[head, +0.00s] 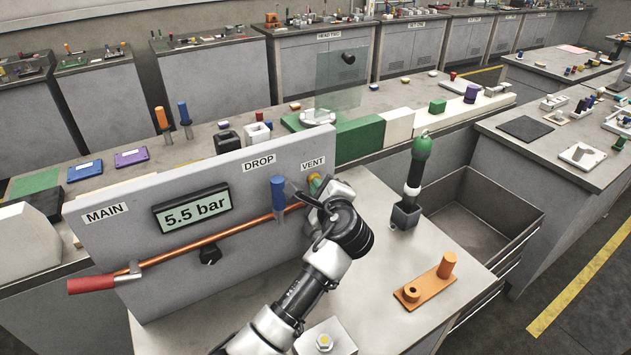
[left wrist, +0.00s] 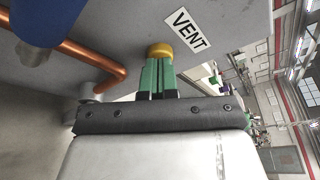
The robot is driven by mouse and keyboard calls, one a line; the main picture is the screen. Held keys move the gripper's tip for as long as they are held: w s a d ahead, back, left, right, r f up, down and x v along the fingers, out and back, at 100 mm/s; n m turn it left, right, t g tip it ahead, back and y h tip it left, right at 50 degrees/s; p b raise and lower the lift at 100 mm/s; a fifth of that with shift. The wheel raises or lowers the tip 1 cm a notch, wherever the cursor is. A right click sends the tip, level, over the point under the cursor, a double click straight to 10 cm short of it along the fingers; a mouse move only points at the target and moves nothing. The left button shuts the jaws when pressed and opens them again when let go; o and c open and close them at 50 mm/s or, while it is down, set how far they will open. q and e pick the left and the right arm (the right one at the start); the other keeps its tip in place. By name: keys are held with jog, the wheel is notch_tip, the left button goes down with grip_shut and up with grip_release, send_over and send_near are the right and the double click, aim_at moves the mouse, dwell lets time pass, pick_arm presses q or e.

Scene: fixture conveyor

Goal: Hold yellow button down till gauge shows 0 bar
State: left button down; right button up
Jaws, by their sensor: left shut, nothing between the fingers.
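The yellow button (head: 314,181) sits on the grey panel under the VENT label; it also shows in the left wrist view (left wrist: 159,49). My left gripper (head: 320,189) is in front of it and partly covers it in the head view. In the left wrist view its green fingers (left wrist: 157,66) are shut together with nothing between them, and their tips appear to meet the button's face. How far the button is pressed cannot be seen. The gauge (head: 194,208) on the panel reads 5.5 bar. My right gripper is not in view.
A red-handled lever (head: 91,285) is at MAIN and a blue handle (head: 278,195) at DROP. A copper pipe (head: 228,229) runs along the panel. A green-topped black tool (head: 418,163) and an orange fixture (head: 427,286) stand on the bench, beside an open drawer (head: 470,217).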

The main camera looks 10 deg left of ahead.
pick_arm(q)
jog(key=shift+w+a, duration=0.15)
dwell(0.4)
jog(key=shift+w+a, duration=0.25)
dwell(1.4)
jog(key=shift+s, duration=0.1)
jog(key=shift+s+d+p, duration=1.3)
jog(key=shift+s+d, duration=0.75)
jog(key=shift+d, duration=0.1)
